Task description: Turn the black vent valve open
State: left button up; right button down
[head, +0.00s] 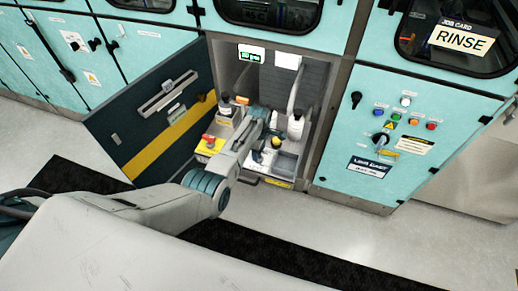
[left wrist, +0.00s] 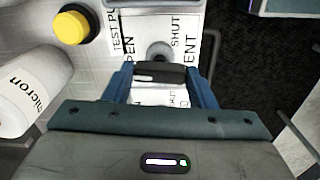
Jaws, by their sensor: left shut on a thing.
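The black vent valve handle (left wrist: 160,73) is in the left wrist view, between the blue fingers of my left gripper (left wrist: 158,80). The gripper is shut on it. The handle lies crosswise from finger to finger, with a round grey hub just beyond it. A white label (left wrist: 186,22) behind it reads "SHUT" on the right, with a partly covered "...PEN" on the left and "...ENT". In the head view my left arm reaches into the open cabinet bay; its wrist hides the valve there. My right gripper is in neither view.
A yellow push button (left wrist: 73,27) and a white labelled bottle (left wrist: 28,92) stand left of the gripper in the wrist view. In the head view, the open cabinet door (head: 150,125) is left of the arm, and a control panel (head: 405,130) is right of the bay.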

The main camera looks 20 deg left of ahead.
pick_arm(q)
jog(key=shift+a+n, duration=0.1)
jog(key=shift+n, duration=0.5)
jog(key=o, duration=1)
notch_tip(320, 180, up, 11)
jog(key=shift+f+b, duration=0.1)
jog(key=shift+b, duration=0.45)
